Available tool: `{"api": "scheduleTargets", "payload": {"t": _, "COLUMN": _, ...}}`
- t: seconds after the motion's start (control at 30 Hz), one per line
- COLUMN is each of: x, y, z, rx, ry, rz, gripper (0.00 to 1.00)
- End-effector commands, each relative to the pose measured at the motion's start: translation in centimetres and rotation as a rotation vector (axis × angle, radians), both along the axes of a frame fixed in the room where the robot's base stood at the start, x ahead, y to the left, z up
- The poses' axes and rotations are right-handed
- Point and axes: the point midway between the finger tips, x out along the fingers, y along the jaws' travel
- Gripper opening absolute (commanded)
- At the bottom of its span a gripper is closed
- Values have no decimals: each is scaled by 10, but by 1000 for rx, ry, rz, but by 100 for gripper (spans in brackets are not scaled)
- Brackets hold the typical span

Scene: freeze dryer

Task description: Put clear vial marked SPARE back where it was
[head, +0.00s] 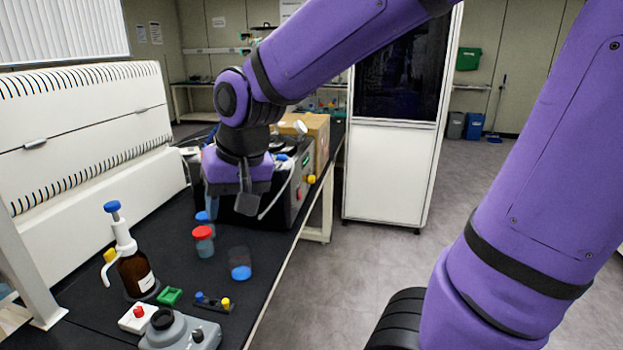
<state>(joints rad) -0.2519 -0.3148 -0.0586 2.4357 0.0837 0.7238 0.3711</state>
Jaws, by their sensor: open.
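My gripper (246,203) hangs over the far part of the black bench, with its fingers pointing down. It is open, and I see nothing held in it. I cannot make out a clear vial marked SPARE; no such label is readable. A small dark rack (214,305) at the front of the bench holds small pieces with a blue top (199,296) and a yellow top (225,303). A small green holder (170,296) sits left of it. My arm and gripper hide part of the bench behind them.
A red-topped jar (203,241), a blue-topped jar (205,221) and a clear jar with a blue end (239,263) stand near my gripper. A brown dispenser bottle (136,270) and a grey device (180,332) are nearer. Boxy equipment (303,176) stands behind.

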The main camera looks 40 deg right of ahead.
Motion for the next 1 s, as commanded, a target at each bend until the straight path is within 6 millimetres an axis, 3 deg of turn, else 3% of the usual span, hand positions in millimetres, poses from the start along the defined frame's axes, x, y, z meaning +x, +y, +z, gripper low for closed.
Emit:
{"api": "scheduleTargets", "payload": {"t": 0.2, "x": -50, "y": -38, "z": 37, "rx": -72, "ry": -105, "rz": 86, "gripper": 53}}
{"api": "scheduleTargets", "payload": {"t": 0.5, "x": -105, "y": -66, "z": 58, "rx": -185, "ry": -186, "rz": 169, "gripper": 53}}
{"api": "scheduleTargets", "payload": {"t": 0.67, "x": -114, "y": -69, "z": 60, "rx": -207, "ry": -197, "rz": 185, "gripper": 53}}
{"api": "scheduleTargets", "payload": {"t": 1.0, "x": -115, "y": -69, "z": 60, "rx": -208, "ry": -197, "rz": 186, "gripper": 53}}
